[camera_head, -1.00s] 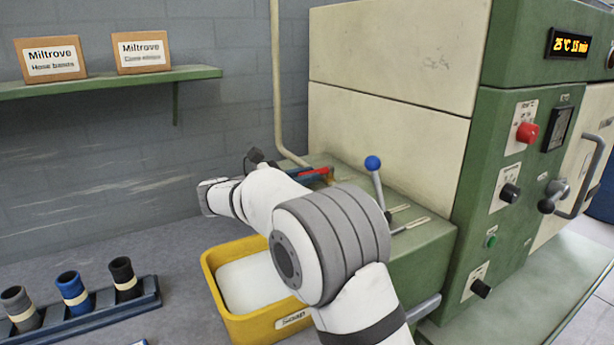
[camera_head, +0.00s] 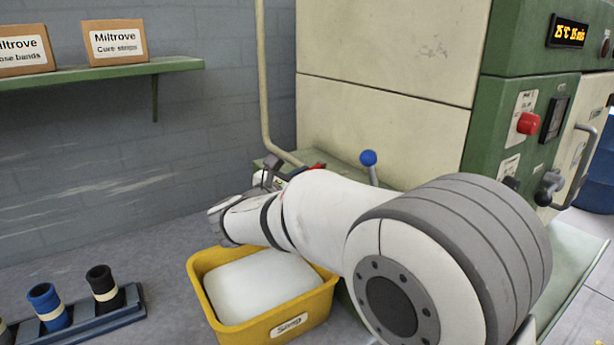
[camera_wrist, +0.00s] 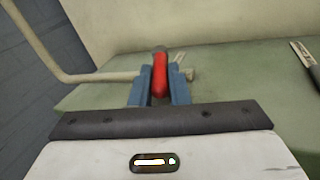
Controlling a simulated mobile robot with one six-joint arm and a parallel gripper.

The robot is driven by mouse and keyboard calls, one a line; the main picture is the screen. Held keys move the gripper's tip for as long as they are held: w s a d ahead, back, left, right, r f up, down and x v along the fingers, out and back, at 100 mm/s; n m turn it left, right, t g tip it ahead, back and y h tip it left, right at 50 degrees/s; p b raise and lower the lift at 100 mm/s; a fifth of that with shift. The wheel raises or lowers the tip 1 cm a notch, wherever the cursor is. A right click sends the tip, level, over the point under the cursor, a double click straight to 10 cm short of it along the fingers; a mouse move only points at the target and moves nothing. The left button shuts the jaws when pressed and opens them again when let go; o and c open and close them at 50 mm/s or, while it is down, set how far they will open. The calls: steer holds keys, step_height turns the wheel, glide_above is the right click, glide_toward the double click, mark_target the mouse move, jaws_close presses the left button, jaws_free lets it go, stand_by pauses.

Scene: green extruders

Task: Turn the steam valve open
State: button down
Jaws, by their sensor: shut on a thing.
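The steam valve's red lever (camera_wrist: 160,76) stands between my gripper's blue fingers in the wrist view. My gripper (camera_wrist: 160,92) is shut on the lever, which points away from the wrist. The lever sits by the end of a beige pipe (camera_wrist: 105,77) above the green machine top (camera_wrist: 225,85). In the head view a small red part of the lever (camera_head: 318,166) shows behind my arm. There my arm hides most of the gripper and the valve body.
A blue-knobbed lever (camera_head: 369,160) stands to the right of the valve, close behind my arm. The tall cream machine panel (camera_head: 385,120) rises behind. A green shelf with boxes (camera_head: 178,64) is at left.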

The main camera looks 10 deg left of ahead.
steer(key=shift+r, duration=0.15)
steer(key=c, duration=1.6)
jaws_free()
steer(key=shift+w+d, duration=0.1)
steer(key=shift+d, duration=0.05)
steer(key=shift+o, duration=1.1)
steer(key=shift+a, duration=0.2)
steer(key=v, duration=0.8)
steer(key=shift+d, duration=0.1)
